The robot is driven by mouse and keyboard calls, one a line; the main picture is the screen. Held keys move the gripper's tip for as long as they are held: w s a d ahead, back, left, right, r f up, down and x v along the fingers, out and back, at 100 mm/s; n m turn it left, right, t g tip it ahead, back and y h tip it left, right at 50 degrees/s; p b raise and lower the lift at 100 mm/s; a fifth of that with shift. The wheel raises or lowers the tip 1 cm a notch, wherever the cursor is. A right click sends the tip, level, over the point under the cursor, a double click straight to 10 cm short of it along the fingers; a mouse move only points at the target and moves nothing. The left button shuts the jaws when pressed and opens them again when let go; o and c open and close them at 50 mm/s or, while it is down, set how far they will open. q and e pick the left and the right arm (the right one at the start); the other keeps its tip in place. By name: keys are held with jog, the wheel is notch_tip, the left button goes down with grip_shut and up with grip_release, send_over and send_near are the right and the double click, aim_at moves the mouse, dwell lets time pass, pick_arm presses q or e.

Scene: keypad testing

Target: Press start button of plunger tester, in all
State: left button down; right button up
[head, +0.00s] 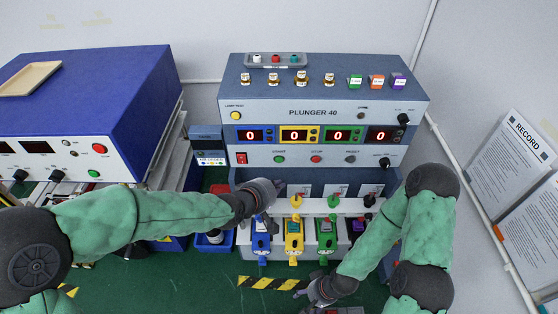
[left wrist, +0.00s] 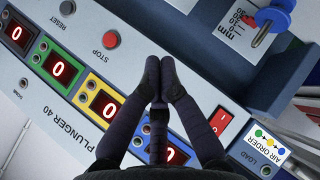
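The plunger tester (head: 325,112) is a grey-blue unit marked PLUNGER 40. Its green start button (head: 279,159) sits on the light front panel, left of the red stop button (head: 316,159) and the grey reset button (head: 350,159). My left gripper (head: 276,184) is just below the start button in the head view. In the left wrist view its two dark fingers (left wrist: 160,68) meet at the tips with nothing seen between them; the start button is hidden there, and contact cannot be told. My right gripper (head: 312,290) is low in front of the tester, its fingers unclear.
Blue, yellow, green and purple plunger stations stand below the panel, including a yellow one (head: 293,238). A red power switch (head: 241,158) is left of the start button. A blue-topped box (head: 90,90) stands left. Record sheets (head: 522,160) hang right.

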aim_at(279, 160)
pick_arm(q)
jog(key=w, duration=0.6)
jog(key=shift+w, duration=0.2)
dwell(1.4)
jog(key=shift+w, duration=0.4)
